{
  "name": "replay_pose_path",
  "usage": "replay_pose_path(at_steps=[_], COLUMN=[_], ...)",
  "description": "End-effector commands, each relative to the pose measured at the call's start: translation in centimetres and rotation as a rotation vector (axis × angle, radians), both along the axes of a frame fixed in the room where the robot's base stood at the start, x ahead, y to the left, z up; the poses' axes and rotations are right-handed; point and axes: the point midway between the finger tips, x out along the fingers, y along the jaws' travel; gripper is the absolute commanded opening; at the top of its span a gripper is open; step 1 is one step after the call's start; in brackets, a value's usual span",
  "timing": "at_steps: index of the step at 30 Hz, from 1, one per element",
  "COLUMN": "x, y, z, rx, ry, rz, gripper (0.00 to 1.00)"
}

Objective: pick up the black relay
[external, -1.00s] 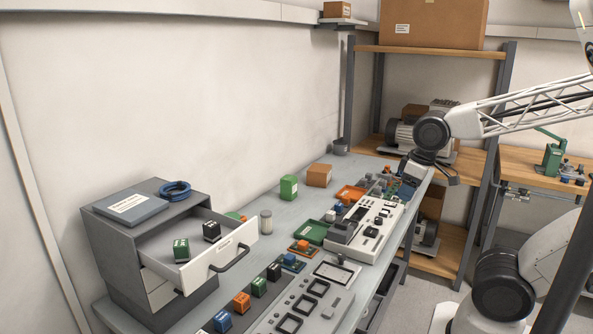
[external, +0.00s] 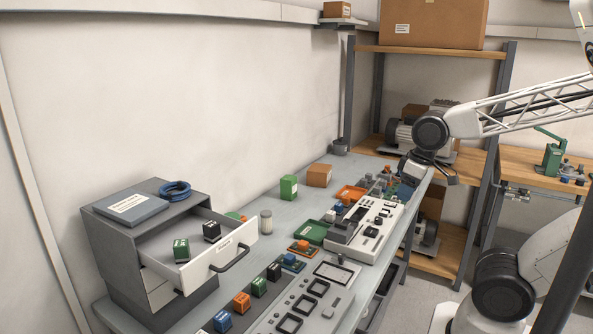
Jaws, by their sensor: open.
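Two black relay-like blocks show. One black relay (external: 211,231) sits in the open drawer (external: 240,236) of the grey cabinet, beside a green relay (external: 181,250). Another black relay (external: 274,271) sits on the bench in a row with a green relay (external: 258,286), an orange relay (external: 241,302) and a blue relay (external: 222,321). My gripper (external: 447,178) is at the far right end of the bench, well away from both black blocks. It is small in the view; its jaws are open, with nothing seen held.
A grey panel with square sockets (external: 304,304) lies at the bench front. The open drawer juts over the bench.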

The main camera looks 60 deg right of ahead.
Motion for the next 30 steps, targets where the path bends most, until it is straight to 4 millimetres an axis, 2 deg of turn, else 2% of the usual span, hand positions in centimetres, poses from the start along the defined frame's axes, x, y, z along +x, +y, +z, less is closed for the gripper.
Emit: replay_pose_path(at_steps=[5, 11, 30], x=[1.3, 4.5, 18.7], y=[1.1, 3.9, 17.2], z=[0.2, 0.8, 2.5], rx=[0.059, 0.2, 0.72], ry=[0.021, 0.079, 0.463], rz=[-0.048, -0.17, -0.706], gripper=[0.62, 0.62, 0.62])
